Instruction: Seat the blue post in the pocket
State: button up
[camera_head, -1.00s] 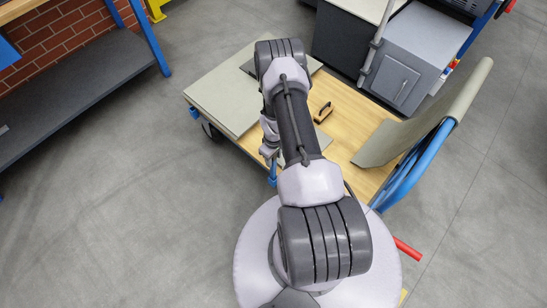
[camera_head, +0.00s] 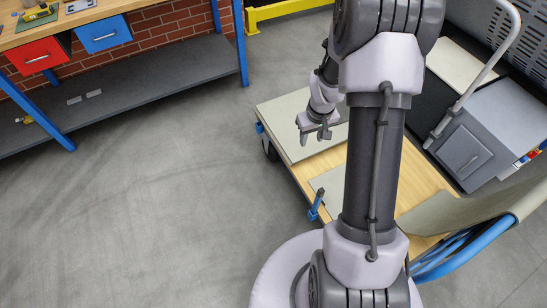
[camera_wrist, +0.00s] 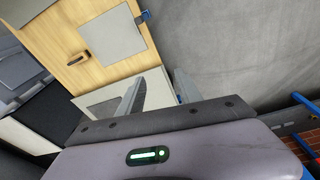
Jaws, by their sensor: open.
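A blue post (camera_head: 316,206) stands slightly tilted at the near-left edge of the wooden cart (camera_head: 418,185). A blue piece there also shows at the top of the wrist view (camera_wrist: 144,16). Another blue piece (camera_head: 260,128) is at the cart's far-left corner. I cannot make out which part is the pocket. My gripper (camera_head: 314,129) is open and empty, above the pale slab at the cart's far end and apart from the blue post. In the wrist view its two fingers (camera_wrist: 158,92) are spread over the slab's edge.
A pale slab (camera_head: 282,125) and a smaller pale sheet (camera_head: 327,181) lie on the cart. A wooden-handled tool (camera_wrist: 76,60) lies on the deck in the wrist view. A grey cabinet (camera_head: 478,145) stands right; a workbench (camera_head: 150,85) stands left. The left floor is clear.

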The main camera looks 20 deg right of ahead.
jog(key=s+a+r+m+t, duration=0.1)
jog(key=s+a+r, duration=0.3)
jog(key=a+r, duration=0.6)
jog(key=s+a+r+m+t, duration=0.15)
jog(key=s+a+r, duration=0.3)
jog(key=r, duration=0.95)
jog(key=s+a+r+t+y, duration=0.1)
jog(key=s+a+r, duration=0.1)
jog(key=s+a, duration=0.2)
jog(key=s+a+r+m+y, duration=0.1)
jog(key=s+a+r, duration=0.1)
jog(key=s+a, duration=0.2)
jog(key=s, duration=0.2)
jog(key=shift+s+r+t, duration=0.3)
jog(key=shift+s+t, duration=0.05)
jog(key=shift+s, duration=0.05)
jog(key=shift+d, duration=0.1)
